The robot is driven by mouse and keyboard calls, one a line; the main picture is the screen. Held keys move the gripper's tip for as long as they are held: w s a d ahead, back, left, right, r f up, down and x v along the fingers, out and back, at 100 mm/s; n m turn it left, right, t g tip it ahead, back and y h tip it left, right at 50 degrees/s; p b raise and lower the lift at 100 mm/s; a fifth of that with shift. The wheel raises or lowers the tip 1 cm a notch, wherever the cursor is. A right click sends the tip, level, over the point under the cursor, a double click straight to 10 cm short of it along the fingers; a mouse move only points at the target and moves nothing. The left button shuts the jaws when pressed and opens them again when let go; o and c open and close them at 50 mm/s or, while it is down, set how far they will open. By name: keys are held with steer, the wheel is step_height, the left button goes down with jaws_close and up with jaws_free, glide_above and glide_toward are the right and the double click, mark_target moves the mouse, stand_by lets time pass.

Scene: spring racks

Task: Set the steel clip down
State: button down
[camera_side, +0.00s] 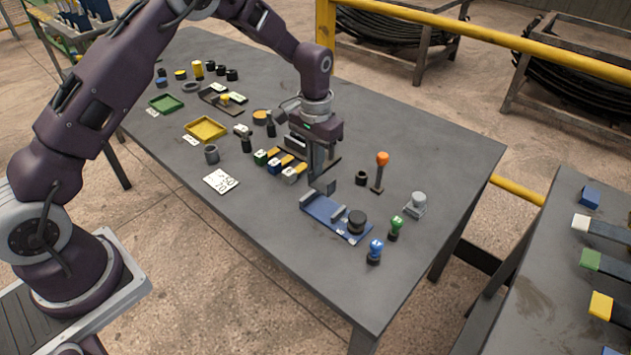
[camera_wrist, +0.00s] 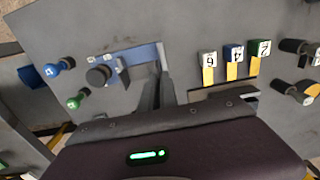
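My gripper (camera_side: 320,178) points down over the table, just behind the left end of a blue fixture plate (camera_side: 322,208). Its two fingers also show in the wrist view (camera_wrist: 159,88), with a narrow space between them beside the plate's end. A small grey metal piece shows by the fingertips in the side view, but I cannot tell it from a fingertip or a clip. The blue plate carries grey upright brackets and a black round knob (camera_side: 357,221); the plate also shows in the wrist view (camera_wrist: 140,54). I cannot make out a separate steel clip for certain.
Close by stand an orange-topped post (camera_side: 381,160), a green knob (camera_side: 396,225), a blue knob (camera_side: 375,248) and a grey knob (camera_side: 416,202). Numbered blocks (camera_side: 275,166) lie left of the gripper. A yellow tray (camera_side: 206,129) is farther left. The table's right back part is clear.

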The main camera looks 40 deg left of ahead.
steer(key=s+a+r, duration=0.3)
steer(key=s+a, duration=0.6)
steer(key=s, duration=0.1)
steer(key=f, duration=0.9)
steer(key=shift+s+a+f, duration=0.2)
steer(key=shift+a+f, duration=0.15)
steer(key=shift+a, duration=0.05)
steer(key=c, duration=1.6)
jaws_free()
steer(key=shift+f, duration=0.1)
